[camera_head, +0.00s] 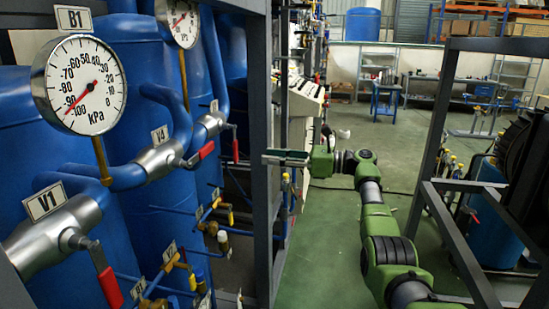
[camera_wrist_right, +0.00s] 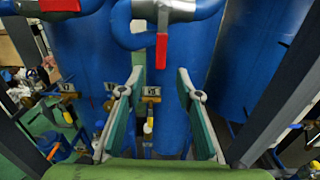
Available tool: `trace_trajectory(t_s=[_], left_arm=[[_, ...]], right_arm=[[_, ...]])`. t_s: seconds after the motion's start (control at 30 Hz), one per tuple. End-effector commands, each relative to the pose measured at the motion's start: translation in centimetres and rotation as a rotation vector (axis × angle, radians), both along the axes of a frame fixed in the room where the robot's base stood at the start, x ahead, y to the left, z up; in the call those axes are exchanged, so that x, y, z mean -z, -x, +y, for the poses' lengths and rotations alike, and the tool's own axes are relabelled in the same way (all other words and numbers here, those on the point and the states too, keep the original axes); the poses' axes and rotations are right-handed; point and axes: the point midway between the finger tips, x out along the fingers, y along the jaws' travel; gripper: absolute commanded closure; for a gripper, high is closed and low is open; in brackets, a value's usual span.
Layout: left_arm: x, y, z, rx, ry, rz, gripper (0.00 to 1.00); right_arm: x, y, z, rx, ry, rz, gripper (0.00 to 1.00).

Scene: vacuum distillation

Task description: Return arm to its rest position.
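My right arm (camera_head: 388,250) is green with dark joints. It reaches from the lower right of the head view into the aisle. My right gripper (camera_head: 287,157) is at its far end, pointing left beside a dark frame post. In the right wrist view, my right gripper (camera_wrist_right: 160,74) has its two fingers well apart with nothing held between them. Blue tanks and a red valve handle (camera_wrist_right: 162,50) show beyond the fingertips, and no contact with them can be seen. My left gripper is not in view.
A dark upright post (camera_head: 262,120) stands close to the right gripper. At left are blue tanks (camera_head: 135,215), gauge B1 (camera_head: 85,84) and red-handled valves (camera_head: 108,285). A dark metal frame (camera_head: 437,130) stands at right. Green floor (camera_head: 335,215) is clear between them.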

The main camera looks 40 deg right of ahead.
Motion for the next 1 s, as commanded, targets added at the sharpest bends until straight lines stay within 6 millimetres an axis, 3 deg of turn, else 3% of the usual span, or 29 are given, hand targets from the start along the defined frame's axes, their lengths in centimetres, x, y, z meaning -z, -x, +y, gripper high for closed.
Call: trace_trajectory(t_s=[0.53, 0.63, 0.77, 1.0], left_arm=[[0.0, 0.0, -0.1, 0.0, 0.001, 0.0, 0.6], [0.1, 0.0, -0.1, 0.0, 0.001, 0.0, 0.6], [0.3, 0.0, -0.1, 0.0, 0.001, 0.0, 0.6], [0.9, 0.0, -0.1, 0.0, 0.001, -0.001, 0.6]], right_arm=[[0.1, 0.1, -0.1, 0.0, 0.0, 0.001, 0.68], [1.4, -0.2, 0.1, 0.006, 0.017, 0.014, 0.68], [7.1, -1.1, 0.9, 0.028, 0.104, 0.066, 0.68], [25.0, -0.7, 2.7, 0.045, 0.44, 0.199, 0.68]])
